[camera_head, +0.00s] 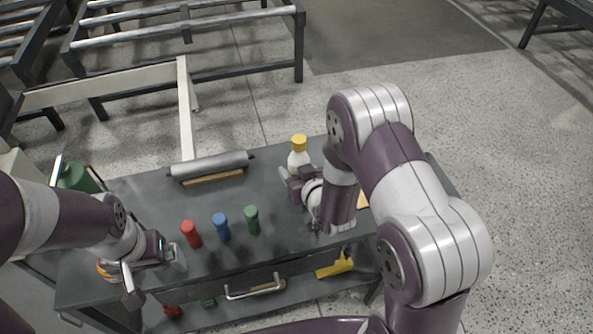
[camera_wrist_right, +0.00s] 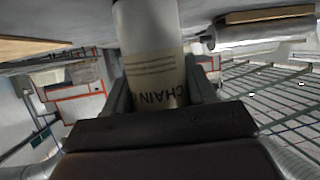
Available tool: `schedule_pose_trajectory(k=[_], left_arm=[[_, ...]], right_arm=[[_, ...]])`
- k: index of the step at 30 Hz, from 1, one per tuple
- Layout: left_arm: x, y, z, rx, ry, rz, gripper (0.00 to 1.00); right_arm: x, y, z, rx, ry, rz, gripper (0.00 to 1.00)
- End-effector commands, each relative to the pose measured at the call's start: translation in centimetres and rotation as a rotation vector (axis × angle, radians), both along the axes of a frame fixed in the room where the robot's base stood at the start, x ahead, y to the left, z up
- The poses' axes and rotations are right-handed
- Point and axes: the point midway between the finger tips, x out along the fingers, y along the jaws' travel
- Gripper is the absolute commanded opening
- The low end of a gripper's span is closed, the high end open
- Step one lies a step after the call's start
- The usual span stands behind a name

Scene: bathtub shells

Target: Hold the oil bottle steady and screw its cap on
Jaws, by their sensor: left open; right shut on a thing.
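The oil bottle (camera_head: 298,160) is white and stands upright near the far edge of the cart top, right of centre. A yellow cap (camera_head: 299,141) sits on its top; I cannot tell how tight it is. My right gripper (camera_head: 296,182) is shut on the bottle's body, partly hidden behind my own arm. In the right wrist view the bottle (camera_wrist_right: 150,45), with its printed "CHAIN" label, is between the two fingers. My left gripper (camera_head: 157,279) is open and empty at the cart's near left, well away from the bottle.
Red (camera_head: 191,234), blue (camera_head: 221,227) and green (camera_head: 252,219) small bottles stand in a row on the dark cart top (camera_head: 150,205). A grey roll (camera_head: 210,165) lies along the far edge. A green container (camera_head: 76,177) stands at the far left. A yellow tool (camera_head: 336,266) lies on the lower level.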

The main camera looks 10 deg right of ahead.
Motion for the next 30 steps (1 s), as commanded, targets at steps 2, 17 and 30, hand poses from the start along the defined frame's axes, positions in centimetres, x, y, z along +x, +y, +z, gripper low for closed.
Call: schedule_pose_trajectory(k=[2,17,30], left_arm=[[0.0,0.0,0.1,0.0,0.0,0.0,1.0],[0.0,0.0,-0.3,0.0,0.0,0.0,1.0],[0.0,0.0,0.4,0.0,0.0,0.0,1.0]], right_arm=[[0.0,0.0,0.1,0.0,-0.002,0.0,0.0],[0.0,0.0,-0.3,0.0,0.0,0.0,0.81],[-3.8,-0.7,1.8,-0.001,0.0,-0.002,0.81]])
